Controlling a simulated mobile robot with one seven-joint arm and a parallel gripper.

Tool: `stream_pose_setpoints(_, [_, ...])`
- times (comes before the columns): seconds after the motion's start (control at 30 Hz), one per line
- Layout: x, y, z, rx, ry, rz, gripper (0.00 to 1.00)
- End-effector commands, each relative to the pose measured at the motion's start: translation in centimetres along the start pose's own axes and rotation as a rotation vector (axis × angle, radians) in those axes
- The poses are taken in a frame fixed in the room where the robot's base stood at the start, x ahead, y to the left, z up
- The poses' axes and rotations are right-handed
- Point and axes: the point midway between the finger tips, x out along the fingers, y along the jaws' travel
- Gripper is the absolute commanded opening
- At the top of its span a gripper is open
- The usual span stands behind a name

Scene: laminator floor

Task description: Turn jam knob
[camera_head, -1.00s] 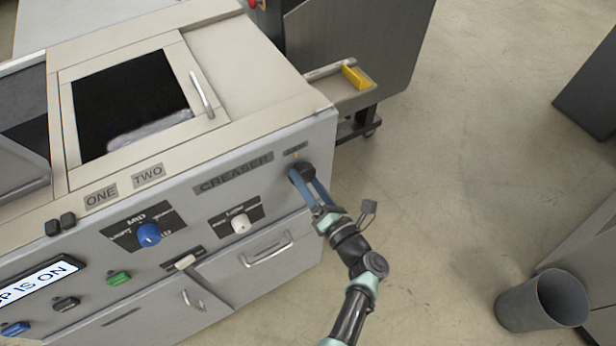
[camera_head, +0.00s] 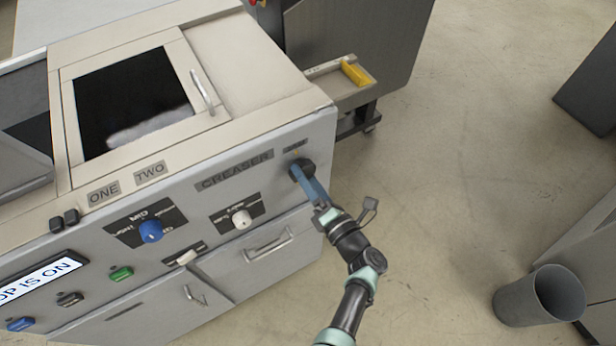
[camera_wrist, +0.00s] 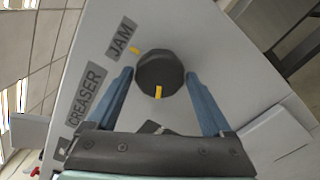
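The jam knob (camera_wrist: 160,70) is a round black knob with a yellow pointer mark, on the grey machine front below a JAM label (camera_wrist: 121,40). In the head view the knob (camera_head: 302,168) sits at the panel's upper right corner, partly covered by my gripper. My gripper (camera_wrist: 159,73) has its two blue fingers on either side of the knob. A thin gap seems to show beside each fingertip; touching is hard to judge. In the head view my gripper (camera_head: 304,176) reaches the knob from the lower right, with one finger mostly hiding the other.
A CREASER label (camera_head: 234,170), a white knob (camera_head: 241,220) and a blue knob (camera_head: 150,231) are to the left on the panel. A drawer handle (camera_head: 268,243) is below. A side tray (camera_head: 352,92) juts out behind. A grey bin (camera_head: 540,298) stands on open floor at right.

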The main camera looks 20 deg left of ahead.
Motion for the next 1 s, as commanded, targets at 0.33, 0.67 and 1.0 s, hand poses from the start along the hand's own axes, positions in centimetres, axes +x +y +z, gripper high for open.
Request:
stream_pose_setpoints(0.33, [-0.2,0.0,0.0,-0.001,-0.001,0.000,1.00])
stream_pose_setpoints(0.67, [-5.7,-0.1,0.0,-0.001,-0.004,-0.004,1.00])
stream_pose_setpoints(1.0, [-11.9,-0.1,0.0,-0.001,-0.002,-0.001,1.00])
